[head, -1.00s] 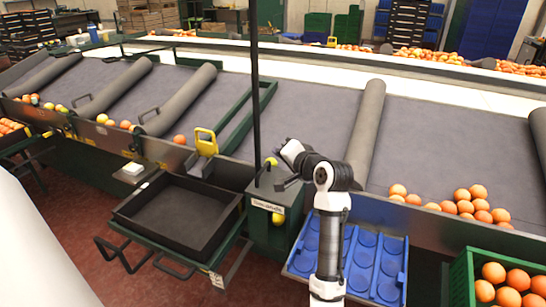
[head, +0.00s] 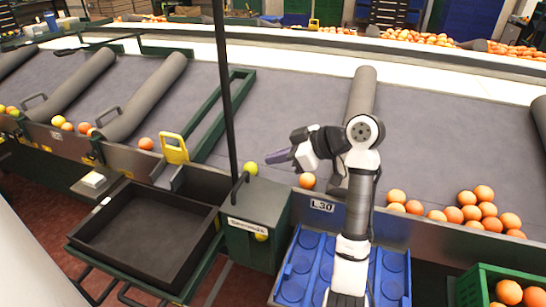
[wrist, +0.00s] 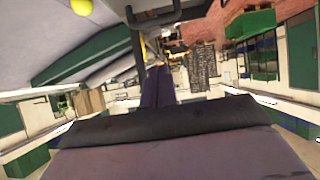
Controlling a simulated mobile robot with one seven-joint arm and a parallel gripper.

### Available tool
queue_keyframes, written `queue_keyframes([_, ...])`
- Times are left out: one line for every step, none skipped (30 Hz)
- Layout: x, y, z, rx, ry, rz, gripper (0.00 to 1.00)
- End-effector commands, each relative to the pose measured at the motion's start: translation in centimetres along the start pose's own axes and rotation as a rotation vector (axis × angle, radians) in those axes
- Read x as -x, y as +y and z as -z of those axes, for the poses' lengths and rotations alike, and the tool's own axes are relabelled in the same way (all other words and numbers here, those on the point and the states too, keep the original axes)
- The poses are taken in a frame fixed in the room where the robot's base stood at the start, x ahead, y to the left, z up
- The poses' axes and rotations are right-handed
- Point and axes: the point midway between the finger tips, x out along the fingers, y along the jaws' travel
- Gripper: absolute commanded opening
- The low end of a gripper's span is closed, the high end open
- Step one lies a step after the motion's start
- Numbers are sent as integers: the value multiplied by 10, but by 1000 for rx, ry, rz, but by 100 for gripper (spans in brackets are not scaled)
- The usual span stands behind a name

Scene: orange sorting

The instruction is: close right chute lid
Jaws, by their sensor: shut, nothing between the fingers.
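My gripper (head: 277,156) is above the conveyor edge, right of the black post, with its fingers together and empty, pointing left. The purple fingers (wrist: 157,88) also show in the wrist view. A yellow-green fruit (head: 250,169) sits behind the box, left of the gripper; another yellow fruit shows low on the box front. I cannot tell for certain which part is the right chute lid. I see no contact between gripper and box.
A thin black post (head: 225,90) rises left of the gripper. A yellow handle (head: 174,149) stands on the conveyor edge. An empty dark tray (head: 145,235) lies at left, a blue moulded tray (head: 300,270) below my arm. Several oranges (head: 470,212) lie at right.

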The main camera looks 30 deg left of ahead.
Motion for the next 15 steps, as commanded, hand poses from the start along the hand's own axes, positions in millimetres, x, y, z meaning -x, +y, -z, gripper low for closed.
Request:
queue_keyframes([-10, -1, 2, -2, 0, 6, 0])
queue_keyframes([-16, -1, 2, -2, 0, 6, 0])
queue_keyframes([-25, -1, 2, -2, 0, 5, 0])
queue_keyframes([-32, -1, 2, -2, -1, 6, 0])
queue_keyframes([-39, -1, 3, -3, 0, 5, 0])
queue_keyframes([-47, -1, 3, -3, 0, 6, 0])
queue_keyframes([-54, -1, 2, -3, 0, 4, 0])
queue_keyframes([-60, -1, 3, -3, 0, 5, 0])
queue_keyframes([-68, -1, 3, -3, 0, 5, 0])
queue_keyframes([-74, -1, 3, -3, 0, 4, 0])
queue_keyframes([-80, -1, 2, -3, 0, 4, 0])
queue_keyframes([-83, 0, -5, -7, 0, 2, 0])
queue_keyframes([-86, 0, -8, -7, 0, 1, 0])
queue_keyframes([-90, 0, -12, -7, 0, 1, 0])
queue_keyframes([-93, 0, -15, -6, 0, 1, 0])
